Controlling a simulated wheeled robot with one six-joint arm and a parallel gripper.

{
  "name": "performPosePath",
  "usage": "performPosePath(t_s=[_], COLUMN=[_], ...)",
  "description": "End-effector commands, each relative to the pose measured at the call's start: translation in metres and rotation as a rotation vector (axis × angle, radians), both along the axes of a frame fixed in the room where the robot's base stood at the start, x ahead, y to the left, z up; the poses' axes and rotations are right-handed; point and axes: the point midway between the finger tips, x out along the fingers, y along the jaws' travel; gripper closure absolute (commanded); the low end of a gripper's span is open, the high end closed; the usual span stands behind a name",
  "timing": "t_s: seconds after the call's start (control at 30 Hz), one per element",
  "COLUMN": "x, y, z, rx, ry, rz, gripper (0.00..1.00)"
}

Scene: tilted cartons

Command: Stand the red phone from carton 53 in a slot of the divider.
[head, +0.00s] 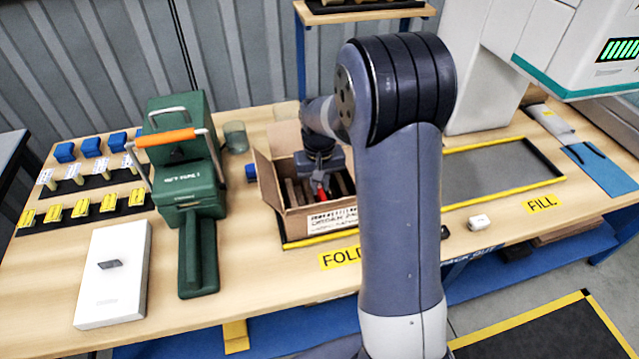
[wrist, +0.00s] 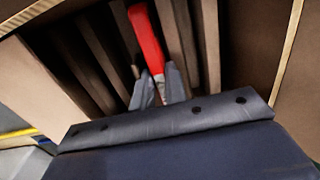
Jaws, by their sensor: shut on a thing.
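The red phone (wrist: 147,38) is between the fingertips of my gripper (wrist: 160,85) in the wrist view, seen edge-on. My gripper is shut on it, inside the open carton (head: 318,218) on the bench. The brown divider (wrist: 205,45) has several parallel slats, and the phone lines up roughly along them. In the head view the phone (head: 320,190) shows as a small red patch under my gripper (head: 319,183). The phone's lower end is hidden, so I cannot tell whether it touches the carton floor. The carton's number cannot be read.
A green machine with an orange handle (head: 168,137) stands left of the carton. A white box (head: 115,275) lies at the front left. A yellow-edged grey area (head: 490,175) to the right is mostly clear. A small white object (head: 479,222) lies near the front edge.

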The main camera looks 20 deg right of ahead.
Motion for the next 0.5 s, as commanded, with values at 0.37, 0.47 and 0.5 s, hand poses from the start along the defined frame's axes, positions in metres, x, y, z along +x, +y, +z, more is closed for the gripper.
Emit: performPosePath(t_s=[0.37, 0.47, 0.5], x=[0.0002, 0.0002, 0.0002], y=[0.0, 0.0, 0.0], z=[-0.0023, -0.0035, -0.004], rx=[0.0, 0.0, 0.0], ry=[-0.001, -0.001, -0.001], rz=[0.0, 0.0, 0.0], gripper=[1.0, 1.0, 1.0])
